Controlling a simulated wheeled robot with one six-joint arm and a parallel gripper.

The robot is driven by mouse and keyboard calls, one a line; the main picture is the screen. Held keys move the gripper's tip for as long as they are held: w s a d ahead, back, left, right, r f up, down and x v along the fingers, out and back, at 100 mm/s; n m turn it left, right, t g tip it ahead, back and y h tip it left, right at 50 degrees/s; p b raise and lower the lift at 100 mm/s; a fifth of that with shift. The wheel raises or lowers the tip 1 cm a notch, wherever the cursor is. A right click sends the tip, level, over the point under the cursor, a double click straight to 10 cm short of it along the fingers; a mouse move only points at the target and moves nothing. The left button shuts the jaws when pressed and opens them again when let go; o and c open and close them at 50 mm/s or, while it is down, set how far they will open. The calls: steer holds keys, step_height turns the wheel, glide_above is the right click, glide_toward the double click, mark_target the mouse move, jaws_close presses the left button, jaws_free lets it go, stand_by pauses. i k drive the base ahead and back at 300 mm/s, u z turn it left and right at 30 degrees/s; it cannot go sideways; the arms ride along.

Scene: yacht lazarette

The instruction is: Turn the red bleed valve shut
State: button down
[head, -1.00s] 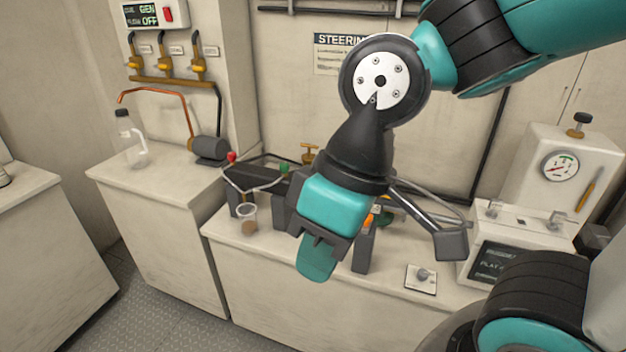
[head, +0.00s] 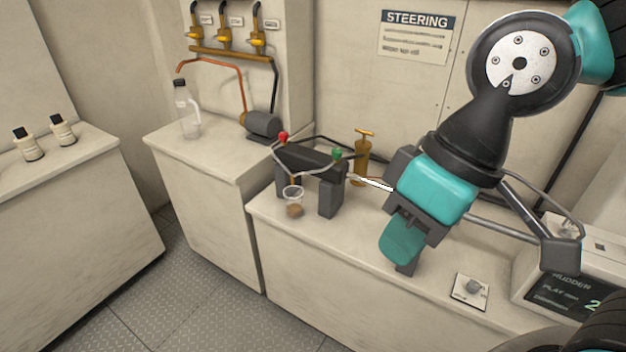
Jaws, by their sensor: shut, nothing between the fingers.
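The red bleed valve (head: 283,137) is a small red knob at the left end of a dark steering cylinder (head: 312,160) on the right-hand bench. A green knob (head: 337,154) sits at the cylinder's right end. My gripper (head: 402,252) is shut and empty, pointing down over the bench to the right of the cylinder and apart from both knobs. The red knob is in clear view; which way it is turned is too small to tell.
A clear cup (head: 294,201) with brown liquid stands in front of the cylinder. A brass valve (head: 362,158) stands behind it. A small switch plate (head: 470,291) and a display box (head: 565,280) lie to the right. The front bench edge is clear.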

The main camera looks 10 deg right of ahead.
mark_target(283, 136)
steer(key=k, duration=0.6)
steer(key=u, duration=0.65)
steer(key=i, duration=0.5)
steer(key=u, duration=0.55)
steer(key=i, duration=0.7)
steer(key=z, duration=0.85)
steer(key=i, duration=0.55)
steer(key=z, duration=0.65)
